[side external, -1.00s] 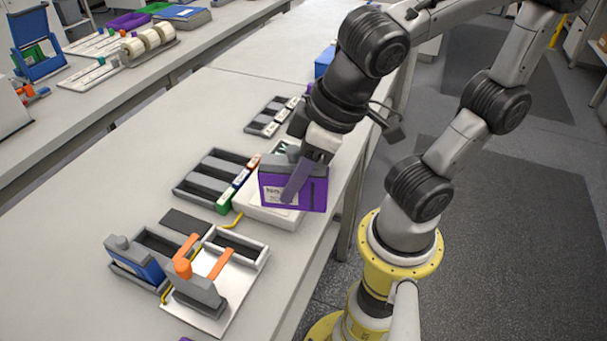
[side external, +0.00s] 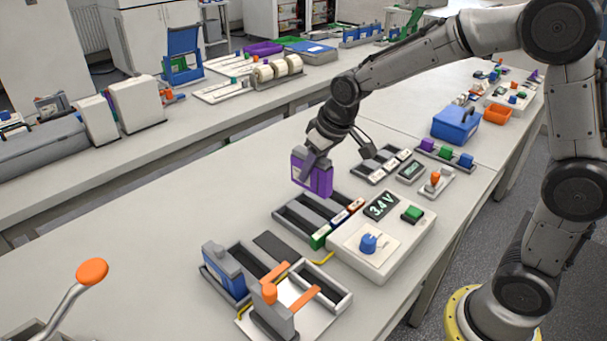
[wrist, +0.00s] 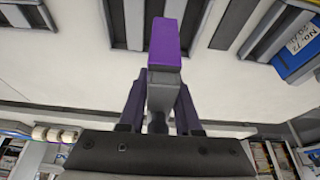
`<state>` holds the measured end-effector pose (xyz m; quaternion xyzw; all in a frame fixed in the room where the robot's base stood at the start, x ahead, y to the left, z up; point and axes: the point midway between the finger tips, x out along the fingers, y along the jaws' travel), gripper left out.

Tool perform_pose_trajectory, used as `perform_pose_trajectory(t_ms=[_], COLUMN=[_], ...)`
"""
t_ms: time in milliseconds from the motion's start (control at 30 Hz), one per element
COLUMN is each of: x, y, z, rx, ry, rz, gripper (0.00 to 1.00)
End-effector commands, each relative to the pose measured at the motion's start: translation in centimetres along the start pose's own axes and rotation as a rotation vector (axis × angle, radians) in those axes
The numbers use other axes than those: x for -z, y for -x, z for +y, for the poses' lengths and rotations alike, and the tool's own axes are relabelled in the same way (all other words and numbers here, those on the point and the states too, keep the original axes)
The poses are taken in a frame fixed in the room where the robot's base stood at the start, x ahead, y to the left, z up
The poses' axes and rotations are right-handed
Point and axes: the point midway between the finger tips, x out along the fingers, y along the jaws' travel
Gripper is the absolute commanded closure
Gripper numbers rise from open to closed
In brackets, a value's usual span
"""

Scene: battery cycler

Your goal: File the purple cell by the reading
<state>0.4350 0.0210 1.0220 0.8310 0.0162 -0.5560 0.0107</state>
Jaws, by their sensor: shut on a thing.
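My gripper (side external: 318,160) is shut on the purple cell (side external: 313,178) and holds it upright in the air near the far-left end of the slotted tray. The cell (wrist: 166,42) also shows between my fingers in the wrist view. The slotted tray (side external: 283,214) has long dark slots and coloured tabs, including green, blue and red, along its right end. The cycler (side external: 345,242) beside it has a lit display (side external: 381,206) reading 3.4 V, a blue knob (side external: 369,243) and a green button (side external: 412,214).
A second slotted rack (side external: 385,165) with white labels stands beyond the tray. In front is a fixture with an orange lever (side external: 290,283) and a blue cell (side external: 225,270) in a holder. A blue box (side external: 456,124) stands farther back. The table left of the tray is clear.

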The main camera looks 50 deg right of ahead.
Motion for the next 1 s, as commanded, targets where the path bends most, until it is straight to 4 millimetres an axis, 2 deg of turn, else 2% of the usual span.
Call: perform_pose_trajectory(t_ms=[100, 200, 367, 1000], x=[-0.2, -0.2, -0.6, -2.6], y=[-0.5, -0.7, -1.4, -6.4], z=[1.4, 1.7, 1.7, 1.7], rx=[-0.012, -0.015, -0.015, -0.015], ry=[-0.029, -0.037, -0.037, -0.036], rz=[0.004, 0.004, 0.003, 0.003], gripper=[1.0, 1.0, 1.0, 1.0])
